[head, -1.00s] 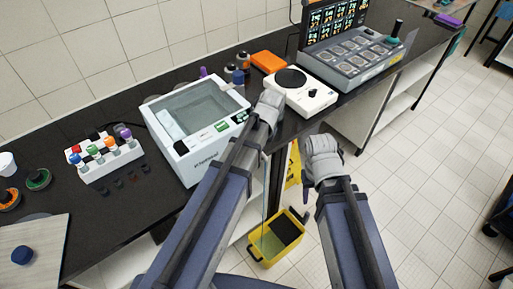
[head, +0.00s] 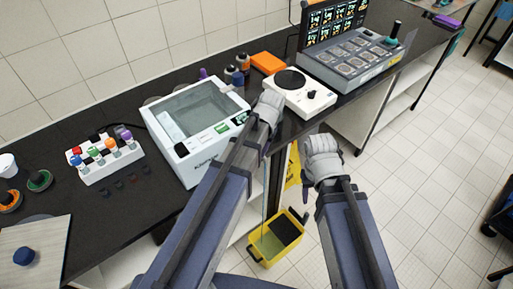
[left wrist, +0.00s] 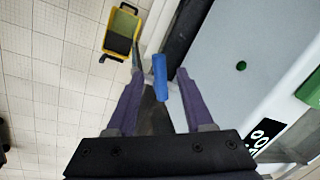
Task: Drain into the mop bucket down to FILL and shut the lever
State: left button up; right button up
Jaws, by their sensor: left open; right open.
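The white bath (head: 197,125) stands on the bench in the head view, with a grey, watery-looking interior; its fill marks are not readable. A blue lever (left wrist: 160,78) shows in the left wrist view, lying between the spread purple fingers of my open left gripper (left wrist: 156,84), with gaps at both sides. In the head view my left gripper (head: 270,103) is at the bath's front right corner and hides the lever. The yellow mop bucket (head: 258,256) is on the floor below, with greenish liquid inside; a thin pale stream shows above it. My right gripper (head: 322,150) is open and empty, off the bench front.
A white hotplate (head: 299,92) stands right of the bath, with a grey block unit (head: 353,57) beyond it. A vial rack (head: 108,160) sits to the left. A yellow sign (head: 293,168) stands behind the bucket.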

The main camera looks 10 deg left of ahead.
pick_arm(q)
notch_tip(320, 180, up, 7)
jog(key=d+p, duration=0.1)
jog(key=p, duration=0.5)
jog(key=shift+d+f, duration=0.15)
jog(key=shift+d, duration=0.05)
pick_arm(e)
notch_tip(320, 180, up, 7)
pick_arm(q)
jog(key=shift+s, duration=0.1)
pick_arm(e)
jog(key=shift+f, duration=0.15)
